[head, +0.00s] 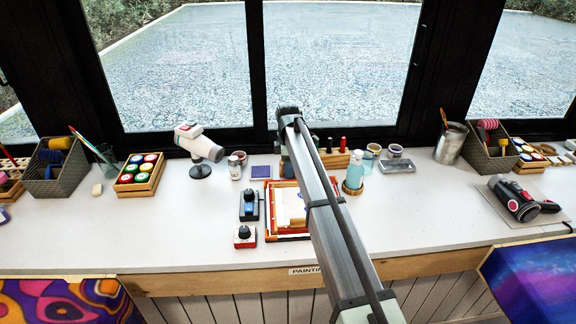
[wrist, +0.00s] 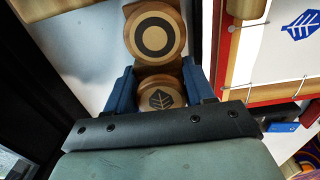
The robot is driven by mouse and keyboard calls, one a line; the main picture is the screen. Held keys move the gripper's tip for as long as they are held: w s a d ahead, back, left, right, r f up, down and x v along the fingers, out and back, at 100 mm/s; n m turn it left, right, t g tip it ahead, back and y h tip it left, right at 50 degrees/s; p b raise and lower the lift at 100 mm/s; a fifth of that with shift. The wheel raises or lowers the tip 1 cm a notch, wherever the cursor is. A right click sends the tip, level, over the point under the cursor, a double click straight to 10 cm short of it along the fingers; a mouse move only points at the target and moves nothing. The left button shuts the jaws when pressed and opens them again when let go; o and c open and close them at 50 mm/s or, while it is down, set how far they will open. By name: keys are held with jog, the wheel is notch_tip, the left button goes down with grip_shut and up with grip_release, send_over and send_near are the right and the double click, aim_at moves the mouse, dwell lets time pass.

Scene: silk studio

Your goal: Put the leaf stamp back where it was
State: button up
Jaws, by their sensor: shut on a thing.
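The leaf stamp (wrist: 160,98), a round wooden piece with a dark leaf mark on its top, sits between the blue fingers of my gripper (wrist: 160,92) in the wrist view. The gripper is shut on it. Just beyond it is another round wooden stamp with a black ring mark (wrist: 155,37). Brown wood (wrist: 157,72) shows between the two stamps; whether the leaf stamp rests on it I cannot tell. In the head view my arm hides the leaf stamp and most of the gripper.
A red-edged frame (head: 268,225) with white cloth lies beside my arm; the wrist view shows a blue leaf print (wrist: 300,25) on the cloth. Dark ink tools (head: 249,205), a wooden rack (head: 335,159) and a bottle (head: 354,176) stand nearby. The table's left front is clear.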

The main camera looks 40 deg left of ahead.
jog(key=shift+f, duration=0.1)
jog(key=o, duration=0.8)
jog(key=shift+o, duration=0.2)
notch_tip(320, 180, up, 13)
dwell(0.6)
